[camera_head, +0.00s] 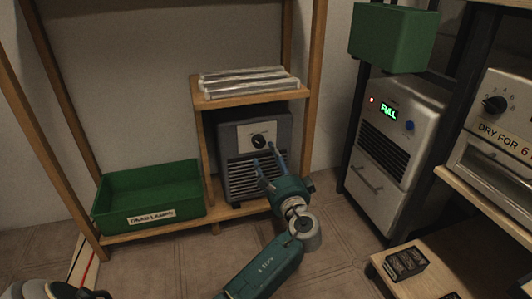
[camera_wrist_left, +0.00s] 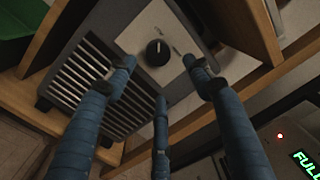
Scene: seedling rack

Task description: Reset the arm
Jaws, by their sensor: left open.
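My left gripper (camera_head: 267,158) reaches up in front of a grey box with a knob and a slatted grille (camera_head: 254,172), on the low wooden shelf. Its blue fingers are spread and hold nothing. In the left wrist view the open fingers (camera_wrist_left: 160,72) frame the box's black knob (camera_wrist_left: 157,52) on its pale panel. The fingertips overlap the box in the picture; I cannot tell if they touch it. My right gripper does not show.
A green labelled bin (camera_head: 150,194) stands left of the grey box. Pale tubes (camera_head: 248,82) lie on the shelf above. To the right are a white machine reading FULL (camera_head: 392,150), a green box (camera_head: 393,38) and a dark packet (camera_head: 405,263) on a low wooden board.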

